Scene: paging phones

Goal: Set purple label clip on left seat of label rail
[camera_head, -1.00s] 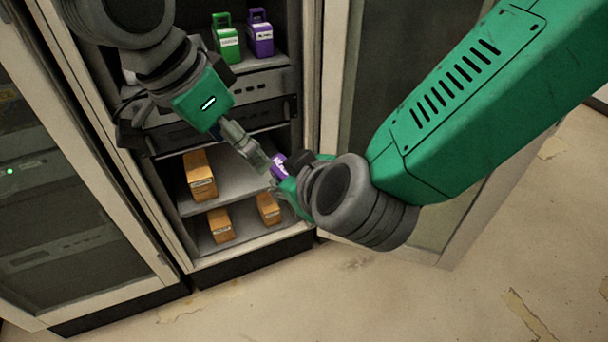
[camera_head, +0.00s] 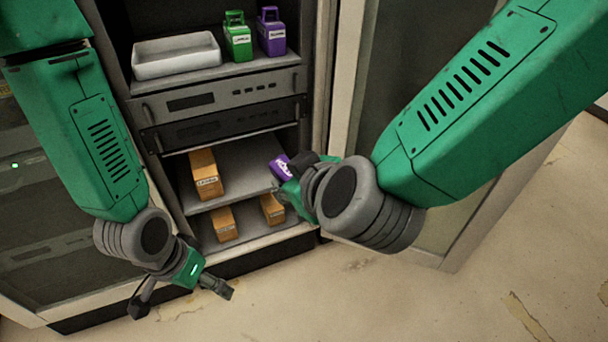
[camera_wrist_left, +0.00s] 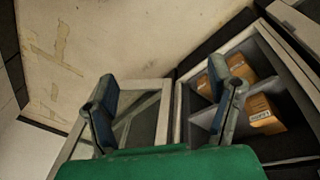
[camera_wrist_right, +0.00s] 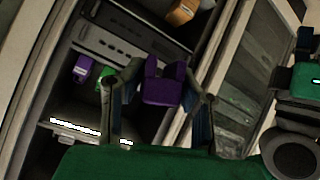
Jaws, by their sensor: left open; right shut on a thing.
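The purple label clip (camera_head: 279,166) has a white label and is held in front of the open cabinet's lower shelves. My right gripper (camera_head: 290,185) is shut on it, partly hidden behind my wrist. In the right wrist view the purple clip (camera_wrist_right: 162,88) sits between the two fingers (camera_wrist_right: 160,105). My left gripper (camera_head: 180,296) is open and empty, low in front of the cabinet base and apart from the clip. Its spread fingers also show in the left wrist view (camera_wrist_left: 162,110). I cannot make out the label rail or its left seat.
A white tray (camera_head: 176,66), a green labelled case (camera_head: 238,40) and a purple labelled case (camera_head: 271,36) stand on the upper shelf. Below are rack units (camera_head: 225,98). Several orange boxes (camera_head: 204,176) stand on the lower shelves. A cabinet door (camera_head: 400,120) stands at right. The floor in front is clear.

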